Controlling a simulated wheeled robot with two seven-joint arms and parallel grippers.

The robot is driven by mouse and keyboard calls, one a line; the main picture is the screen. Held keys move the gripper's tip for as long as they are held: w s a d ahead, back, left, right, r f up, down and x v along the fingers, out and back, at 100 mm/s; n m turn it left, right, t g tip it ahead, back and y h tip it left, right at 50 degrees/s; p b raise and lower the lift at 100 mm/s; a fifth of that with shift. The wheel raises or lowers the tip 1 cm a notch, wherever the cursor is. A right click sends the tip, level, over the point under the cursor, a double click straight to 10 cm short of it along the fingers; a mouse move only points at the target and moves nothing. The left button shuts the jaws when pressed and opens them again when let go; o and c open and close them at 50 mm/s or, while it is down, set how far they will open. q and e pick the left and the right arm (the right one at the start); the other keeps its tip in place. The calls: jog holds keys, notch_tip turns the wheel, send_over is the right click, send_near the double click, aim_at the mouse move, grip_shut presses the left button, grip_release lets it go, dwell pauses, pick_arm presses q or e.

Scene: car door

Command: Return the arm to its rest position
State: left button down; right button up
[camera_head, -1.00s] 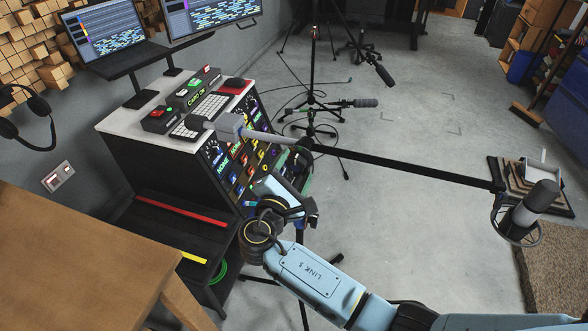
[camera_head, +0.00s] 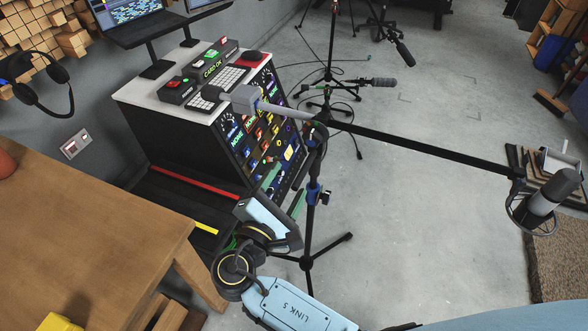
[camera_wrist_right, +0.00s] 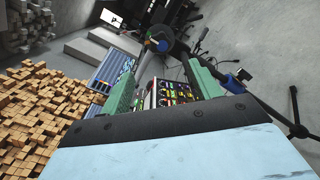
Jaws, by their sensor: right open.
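My right arm comes in from the bottom of the head view, a light blue arm with "LINK 5" on it. My right gripper (camera_head: 285,192) has green fingers that stand apart with nothing between them. It is in front of the lower right of the button panel (camera_head: 262,140) and beside the microphone stand's pole (camera_head: 312,185). In the right wrist view, both green fingers (camera_wrist_right: 163,84) are spread, with the lit panel (camera_wrist_right: 172,94) beyond them. I cannot tell whether the fingers touch the stand. My left gripper is not in view.
A boom microphone (camera_head: 545,195) hangs at the right on a long black bar crossing above the arm. A wooden table (camera_head: 85,215) fills the lower left. The white console top (camera_head: 150,92) holds a keyboard and button boxes. Grey floor (camera_head: 420,235) is open on the right.

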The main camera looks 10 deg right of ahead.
jog(key=shift+s+a, duration=0.2)
jog(key=shift+s, duration=0.1)
jog(key=shift+d, duration=0.1)
